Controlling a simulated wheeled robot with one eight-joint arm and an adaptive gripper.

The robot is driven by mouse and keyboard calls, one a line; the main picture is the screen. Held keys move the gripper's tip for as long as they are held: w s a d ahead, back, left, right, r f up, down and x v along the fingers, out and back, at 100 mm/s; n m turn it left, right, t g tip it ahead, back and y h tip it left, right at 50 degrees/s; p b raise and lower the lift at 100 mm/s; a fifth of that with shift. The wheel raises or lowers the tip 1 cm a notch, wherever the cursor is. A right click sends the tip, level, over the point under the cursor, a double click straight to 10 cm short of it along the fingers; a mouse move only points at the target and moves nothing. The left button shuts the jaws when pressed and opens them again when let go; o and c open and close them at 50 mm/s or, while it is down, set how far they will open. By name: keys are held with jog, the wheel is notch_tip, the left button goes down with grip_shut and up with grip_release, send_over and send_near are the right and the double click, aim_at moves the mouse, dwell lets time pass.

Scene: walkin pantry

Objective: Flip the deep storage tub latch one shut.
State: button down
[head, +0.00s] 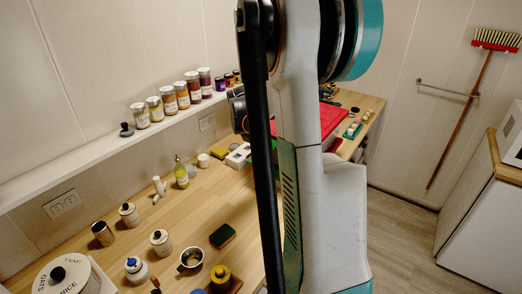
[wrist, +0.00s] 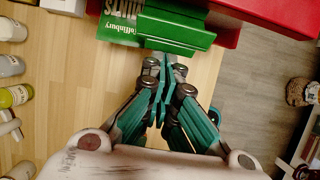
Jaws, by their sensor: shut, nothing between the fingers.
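A red box-like thing, probably the deep storage tub (wrist: 238,12), fills the top right of the wrist view. Its red top also shows in the head view (head: 333,118), behind my arm. In the head view my arm hides the gripper.
Spice jars stand on a ledge (head: 100,150) behind. Bottles (wrist: 14,97) line the wrist view's left. Floor (wrist: 250,90) lies beyond the counter's right edge.

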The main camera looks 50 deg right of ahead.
jog(key=d+r+y, duration=0.1)
jog(key=r+y, duration=0.1)
jog(key=d+r+y+p, duration=0.1)
jog(key=d+r+y, duration=0.1)
jog(key=shift+w, duration=0.1)
jog(key=shift+d+f, duration=0.15)
jog(key=shift+p, duration=0.3)
jog(key=shift+r+p, duration=0.4)
jog(key=shift+r, duration=0.45)
